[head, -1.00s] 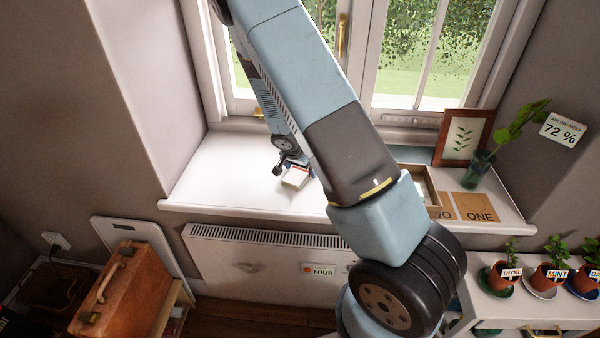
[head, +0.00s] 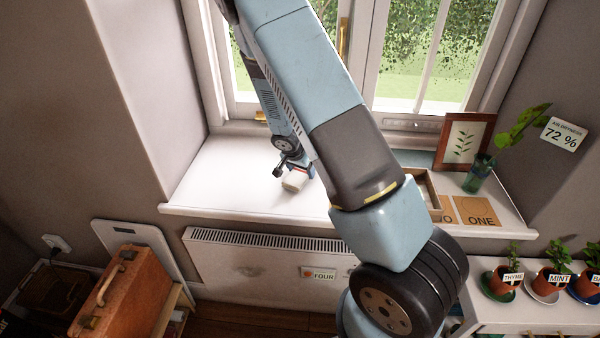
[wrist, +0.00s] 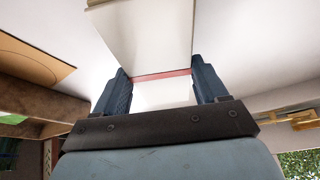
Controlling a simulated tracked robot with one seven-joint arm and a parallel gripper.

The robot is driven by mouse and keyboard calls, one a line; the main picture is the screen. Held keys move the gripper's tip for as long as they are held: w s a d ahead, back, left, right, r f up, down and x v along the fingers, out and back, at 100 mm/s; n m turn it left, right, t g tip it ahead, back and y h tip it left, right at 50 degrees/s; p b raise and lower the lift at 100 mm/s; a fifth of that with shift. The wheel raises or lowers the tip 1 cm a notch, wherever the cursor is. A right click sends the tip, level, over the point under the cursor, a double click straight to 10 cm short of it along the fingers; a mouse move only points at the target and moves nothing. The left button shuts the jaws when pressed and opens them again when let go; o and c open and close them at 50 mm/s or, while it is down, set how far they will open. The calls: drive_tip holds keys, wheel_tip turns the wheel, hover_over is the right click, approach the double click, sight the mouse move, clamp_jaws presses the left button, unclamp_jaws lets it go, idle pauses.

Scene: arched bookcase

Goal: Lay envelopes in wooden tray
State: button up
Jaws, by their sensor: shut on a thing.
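My gripper (head: 295,170) is over the left half of the white windowsill. It is shut on a pale envelope bundle (head: 294,181). In the wrist view the white bundle (wrist: 150,35), with a red band across it, sits between the two dark fingers of my gripper (wrist: 162,85). I cannot tell whether it touches the sill or how many envelopes it holds. The wooden tray (head: 433,190) stands on the sill to the right, mostly hidden behind my arm. A wooden edge, likely the tray, shows in the wrist view (wrist: 55,103).
Brown cards, one marked ONE (head: 478,211), lie right of the tray. A framed leaf picture (head: 463,141) and a glass vase with a plant (head: 480,172) stand behind them. The sill's left part is clear. A radiator (head: 265,260) is below.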

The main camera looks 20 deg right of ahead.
wheel_tip(320, 180, up, 2)
drive_tip(key=shift+r, duration=0.25)
drive_tip(key=s+d+r, duration=0.1)
drive_tip(key=s+r, duration=0.8)
drive_tip(key=s, duration=0.5)
drive_tip(key=shift+r, duration=0.3)
